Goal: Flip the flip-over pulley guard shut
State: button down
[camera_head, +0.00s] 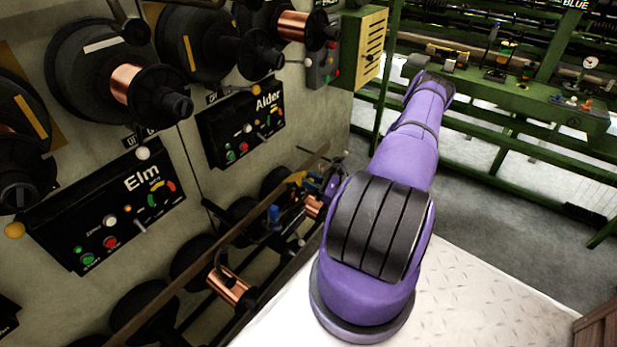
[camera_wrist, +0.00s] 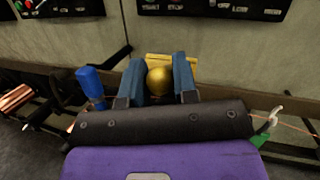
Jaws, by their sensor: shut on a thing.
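The pulley guard (camera_wrist: 172,58) shows as a yellow strip in the upper middle of the wrist view, with a round gold knob (camera_wrist: 159,82) in front of it. My gripper (camera_wrist: 158,72) has its two blue-grey fingers on either side of the knob and is shut on it. In the head view a small yellow part of the guard (camera_head: 296,178) shows low by the wall, beside the end of my arm. The guard's hinge and the pulley are hidden, so I cannot tell its angle.
A blue handle (camera_wrist: 91,82) stands left of my fingers. A long rail (camera_head: 230,235) runs along the low spools. The Elm panel (camera_head: 120,205) and Alder panel (camera_head: 240,128) are on the wall above. A green bench (camera_head: 520,100) stands behind; the floor (camera_head: 480,205) before it is clear.

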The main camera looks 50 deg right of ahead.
aim_at(300, 181)
jog(key=f+t+y, duration=0.1)
jog(key=f+n+t, duration=0.1)
jog(key=f, duration=0.1)
jog(key=shift+s+f+t+y, duration=0.3)
jog(key=shift+s+t+y, duration=0.1)
jog(key=shift+w+f+n+t+y, duration=0.15)
jog(key=shift+f+n+t+y, duration=0.95)
jog(key=shift+f+n+y, duration=0.75)
jog(key=shift+r+y, duration=0.1)
jog(key=shift+y, duration=0.15)
jog(key=c, duration=1.2)
grip_release()
jog(key=v, duration=0.7)
jog(key=shift+d+f, duration=0.1)
jog(key=shift+f, duration=0.15)
